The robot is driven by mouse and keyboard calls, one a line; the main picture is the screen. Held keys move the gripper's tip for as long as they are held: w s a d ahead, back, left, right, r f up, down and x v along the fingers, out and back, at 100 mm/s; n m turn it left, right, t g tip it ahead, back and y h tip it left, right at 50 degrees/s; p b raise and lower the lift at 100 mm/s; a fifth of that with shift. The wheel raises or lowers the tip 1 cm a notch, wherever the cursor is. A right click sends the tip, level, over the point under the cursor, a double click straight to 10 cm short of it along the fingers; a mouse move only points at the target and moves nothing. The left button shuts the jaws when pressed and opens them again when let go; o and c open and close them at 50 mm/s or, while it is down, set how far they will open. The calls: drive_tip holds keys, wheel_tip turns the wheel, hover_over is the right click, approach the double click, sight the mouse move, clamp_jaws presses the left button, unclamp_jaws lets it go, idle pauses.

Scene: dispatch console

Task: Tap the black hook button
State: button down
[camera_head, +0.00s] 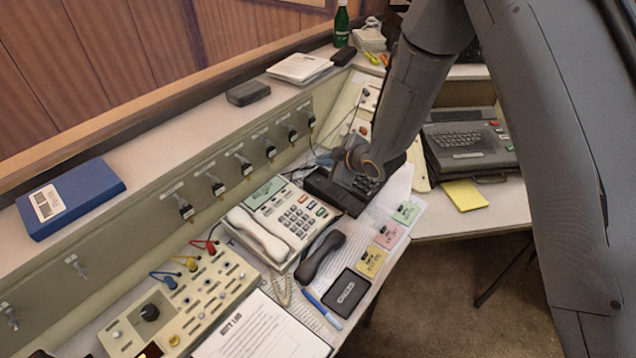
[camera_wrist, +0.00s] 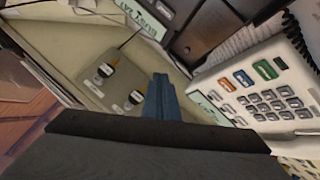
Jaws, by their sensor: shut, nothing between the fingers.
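My gripper (camera_head: 357,168) is over the black phone base (camera_head: 325,191) in the head view, and the arm covers part of that base. In the wrist view the fingers of my gripper (camera_wrist: 162,100) are together, with nothing between them. A dark device (camera_wrist: 208,32), which looks like the black phone base, lies beyond them at the top. I cannot pick out the black hook button in either view. A black handset (camera_head: 320,256) lies off its base on the desk. I cannot tell whether the fingers touch anything.
A white phone (camera_head: 290,215) with its handset stands left of the black base; its keypad (camera_wrist: 270,103) shows at right in the wrist view. A cable panel (camera_head: 185,300), blue binder (camera_head: 70,197), sticky notes (camera_head: 388,236) and a typewriter-like machine (camera_head: 465,140) lie around.

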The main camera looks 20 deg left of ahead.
sight(318, 180)
drive_tip(key=shift+w+a+f+b, duration=0.1)
drive_tip(key=shift+a+f+b, duration=0.1)
drive_tip(key=shift+f+b, duration=0.85)
drive_tip(key=shift+w+a+f+b, duration=0.15)
drive_tip(key=shift+f+b, duration=0.25)
drive_tip(key=shift+f, duration=1.1)
drive_tip(key=shift+s, duration=0.1)
drive_tip(key=shift+f+b, duration=0.35)
drive_tip(key=shift+f, duration=0.05)
drive_tip(key=shift+a+f+b, duration=0.15)
drive_tip(key=shift+f+b, duration=0.15)
drive_tip(key=shift+f, duration=0.1)
idle(0.5)
drive_tip(key=shift+f, duration=0.3)
idle(0.4)
drive_tip(key=shift+r, duration=0.1)
drive_tip(key=shift+r+p, duration=0.35)
drive_tip(key=shift+r, duration=0.45)
